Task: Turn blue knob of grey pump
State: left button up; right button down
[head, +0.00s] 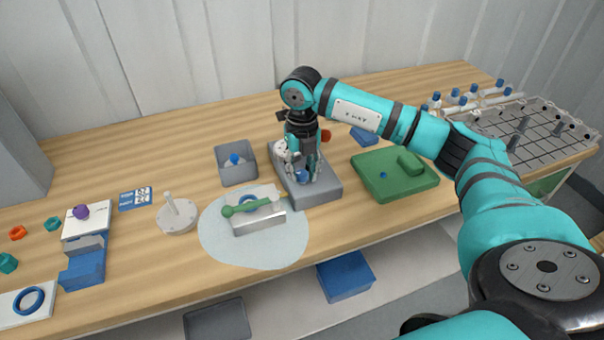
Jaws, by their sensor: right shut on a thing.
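The grey pump (323,192) stands on the wooden table near the middle, just right of the pale round mat. Its blue knob (302,176) shows low between the fingers of my right gripper (302,173). My right arm reaches in from the right, and the gripper points down onto the pump. The gripper is shut on the blue knob, whose upper part is mostly hidden by the fingers. A red part (326,136) shows behind the gripper. My left gripper does not show.
A green block (385,183) lies right of the pump. Left are a pale mat (225,250) with a metal block and green-handled tool, a grey bin (237,176) and a white post on a disc (176,216). A wire rack (530,130) with blue-capped vessels stands far right.

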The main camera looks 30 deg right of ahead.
aim_at(302, 172)
jog(key=shift+n+b, duration=0.4)
jog(key=shift+n, duration=0.7)
jog(key=shift+r, duration=0.1)
jog(key=c, duration=1)
grip_release()
notch_tip(302, 172, up, 12)
jog(key=shift+f, duration=0.1)
